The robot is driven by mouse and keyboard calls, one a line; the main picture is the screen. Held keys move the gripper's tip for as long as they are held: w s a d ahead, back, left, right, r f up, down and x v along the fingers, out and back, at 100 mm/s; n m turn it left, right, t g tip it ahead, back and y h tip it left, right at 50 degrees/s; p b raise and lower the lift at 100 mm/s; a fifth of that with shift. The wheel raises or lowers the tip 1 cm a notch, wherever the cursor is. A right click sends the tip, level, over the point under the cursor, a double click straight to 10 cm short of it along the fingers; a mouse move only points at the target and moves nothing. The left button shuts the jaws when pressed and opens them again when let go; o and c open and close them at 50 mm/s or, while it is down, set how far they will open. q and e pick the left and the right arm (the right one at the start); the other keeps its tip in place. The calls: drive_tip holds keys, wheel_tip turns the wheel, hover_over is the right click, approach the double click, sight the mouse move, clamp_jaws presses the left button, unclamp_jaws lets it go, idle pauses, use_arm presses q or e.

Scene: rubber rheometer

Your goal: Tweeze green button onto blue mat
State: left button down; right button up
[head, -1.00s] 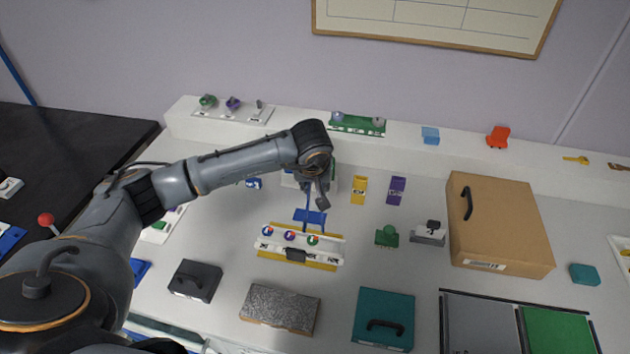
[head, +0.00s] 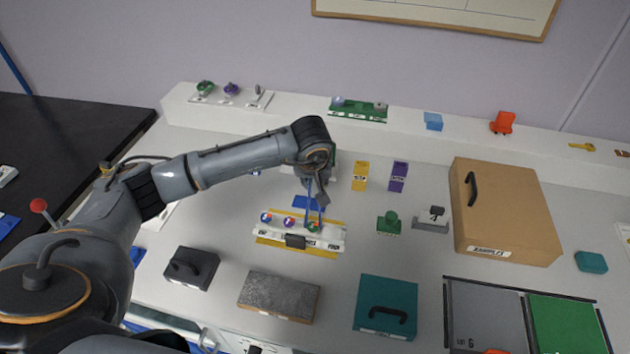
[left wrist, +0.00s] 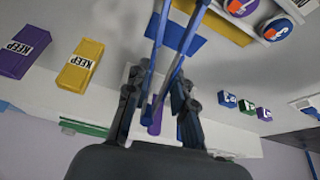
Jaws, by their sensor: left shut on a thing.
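My left gripper (head: 318,188) is shut on blue tweezers (head: 317,208), which point down. In the left wrist view its fingers (left wrist: 158,112) close around the tweezers (left wrist: 170,60), whose two prongs run up out of frame. The green button (head: 313,227) sits at the right end of a white holder (head: 270,232), beside two blue-and-red buttons. The tweezer tips are at or just above the green button; I cannot tell whether they touch it. The blue mat (head: 303,203) lies just behind the holder, partly behind the tweezers, and shows in the left wrist view (left wrist: 186,38).
A yellow block (head: 360,176) and a purple block (head: 398,177) stand behind right. A green stamp-like piece (head: 389,222) is right of the holder. A grey slab (head: 278,298), a dark box (head: 192,268) and a teal box (head: 386,306) lie in front. A cardboard box (head: 505,210) is at right.

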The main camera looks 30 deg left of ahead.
use_arm(q)
wheel_tip(320, 180, up, 12)
drive_tip(key=p, duration=0.6)
drive_tip(key=shift+d, duration=0.1)
idle(0.4)
drive_tip(key=s+d+m+h+b, duration=0.1)
drive_tip(key=s+d+m+b, duration=0.3)
drive_tip(key=s+d, duration=0.4)
drive_tip(key=s+r, duration=0.1)
drive_tip(key=s, duration=0.2)
drive_tip(key=shift+s+d+m+h, duration=0.2)
drive_tip(key=shift+s+m+h, duration=0.1)
drive_tip(key=shift+s+h, duration=0.1)
